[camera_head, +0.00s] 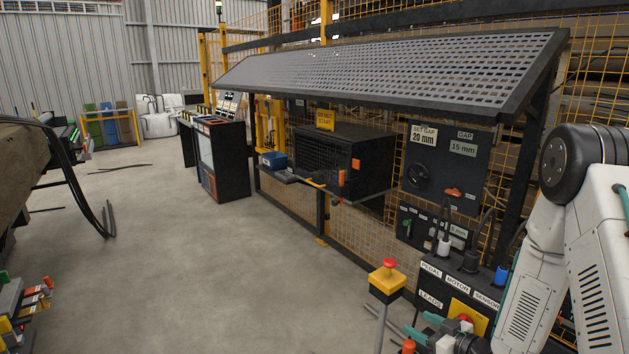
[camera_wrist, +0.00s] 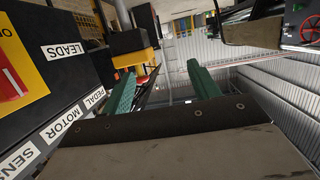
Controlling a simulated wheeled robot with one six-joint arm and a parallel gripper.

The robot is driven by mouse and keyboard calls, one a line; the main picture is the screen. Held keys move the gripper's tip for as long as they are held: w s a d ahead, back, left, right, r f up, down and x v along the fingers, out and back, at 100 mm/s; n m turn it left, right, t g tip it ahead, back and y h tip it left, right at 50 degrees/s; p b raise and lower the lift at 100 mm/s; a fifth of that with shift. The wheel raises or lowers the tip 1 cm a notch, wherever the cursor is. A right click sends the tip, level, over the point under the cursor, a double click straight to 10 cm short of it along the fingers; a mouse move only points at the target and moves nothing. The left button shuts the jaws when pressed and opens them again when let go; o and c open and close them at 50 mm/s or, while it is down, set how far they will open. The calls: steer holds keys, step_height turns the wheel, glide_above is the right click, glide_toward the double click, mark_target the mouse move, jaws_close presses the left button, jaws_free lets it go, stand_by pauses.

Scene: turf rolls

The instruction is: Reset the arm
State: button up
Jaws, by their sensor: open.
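My arm, white with dark joints, shows at the right edge of the head view, bent down toward the lower right. My gripper (camera_head: 422,326) is low in the head view, beside the black box labelled PEDAL, MOTOR, SENSOR and LEADS (camera_head: 455,285). In the wrist view its two green fingers (camera_wrist: 163,88) stand apart with nothing between them. The labelled box (camera_wrist: 60,75) is close on the left of the wrist view, with its yellow and red switch (camera_wrist: 15,80). Whether a finger touches the box I cannot tell.
A yellow post box with a red button (camera_head: 387,277) stands just left of my gripper. A yellow mesh fence with a slanted perforated canopy (camera_head: 400,75) and a GAP panel (camera_head: 445,165) runs behind. The concrete floor (camera_head: 200,260) at the middle left is clear.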

steer(key=s+d+f+m+g+h, duration=0.2)
steer(key=s+d+f+g+h, duration=0.15)
steer(key=d+f+h, duration=0.2)
steer(key=s+d+r+m+g+h, duration=0.3)
steer(key=s+d+r+g+h, duration=0.25)
steer(key=r, duration=0.45)
steer(key=s+a+r+m+g+y, duration=0.1)
steer(key=s+a+r, duration=0.5)
steer(key=s+r, duration=0.6)
steer(key=s+a+r+g+y, duration=0.1)
steer(key=s+a+r, duration=0.5)
steer(key=s+r, duration=0.5)
step_height(320, 180, up, 2)
steer(key=shift+s+r+m+y, duration=0.1)
steer(key=shift+s+m+y, duration=0.2)
steer(key=shift+s+m, duration=0.1)
